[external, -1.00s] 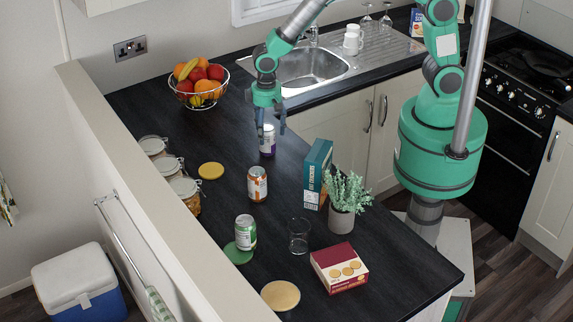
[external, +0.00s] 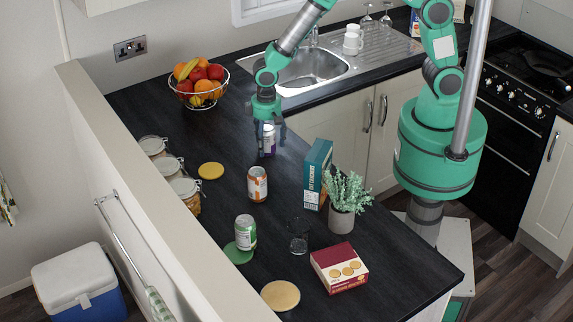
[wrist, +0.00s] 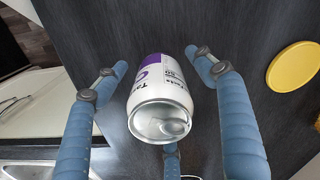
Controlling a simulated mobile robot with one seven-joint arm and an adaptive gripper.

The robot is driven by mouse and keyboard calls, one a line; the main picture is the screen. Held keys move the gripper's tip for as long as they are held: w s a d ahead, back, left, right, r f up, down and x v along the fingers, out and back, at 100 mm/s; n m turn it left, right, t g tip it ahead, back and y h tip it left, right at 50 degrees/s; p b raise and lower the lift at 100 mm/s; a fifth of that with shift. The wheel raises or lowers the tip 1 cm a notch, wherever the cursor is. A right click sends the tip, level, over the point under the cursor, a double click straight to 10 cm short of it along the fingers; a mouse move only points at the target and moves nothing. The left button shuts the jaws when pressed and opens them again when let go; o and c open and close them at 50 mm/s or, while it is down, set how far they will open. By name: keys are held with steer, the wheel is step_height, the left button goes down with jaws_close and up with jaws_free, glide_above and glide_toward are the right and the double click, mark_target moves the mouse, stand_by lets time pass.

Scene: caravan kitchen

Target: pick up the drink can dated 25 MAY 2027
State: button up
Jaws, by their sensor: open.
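Three drink cans stand on the dark worktop. The purple and white can (external: 269,142) is nearest the sink; an orange and white can (external: 257,184) is in the middle; a green and white can (external: 245,232) is on or beside a green disc (external: 238,253). My gripper (external: 269,138) is open around the purple can. In the wrist view the purple and white can (wrist: 160,98) lies between the spread blue fingers, with gaps to both sides. Its metal top faces the camera. Some printing shows on its side, but I can read no date on any can.
A teal box (external: 316,174) and a potted plant (external: 342,222) stand right of the cans. A drinking glass (external: 298,236), a red box (external: 339,268) and lidded jars (external: 168,167) are also on the worktop. A yellow disc (external: 211,171) lies left; it shows in the wrist view (wrist: 293,66).

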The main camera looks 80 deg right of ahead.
mark_target(268, 127)
steer(key=c, duration=1.5)
steer(key=shift+r, duration=0.1)
steer(key=shift+w+r, duration=0.1)
steer(key=shift+r, duration=0.7)
steer(key=shift+s+r, duration=0.2)
steer(key=shift+r, duration=0.85)
steer(key=s+d, duration=0.1)
steer(key=s, duration=0.4)
steer(key=s+d, duration=0.2)
steer(key=s, duration=0.3)
steer(key=s+d+r+p, duration=0.1)
steer(key=s, duration=0.4)
steer(key=shift+d+r, duration=0.1)
steer(key=shift+d, duration=0.05)
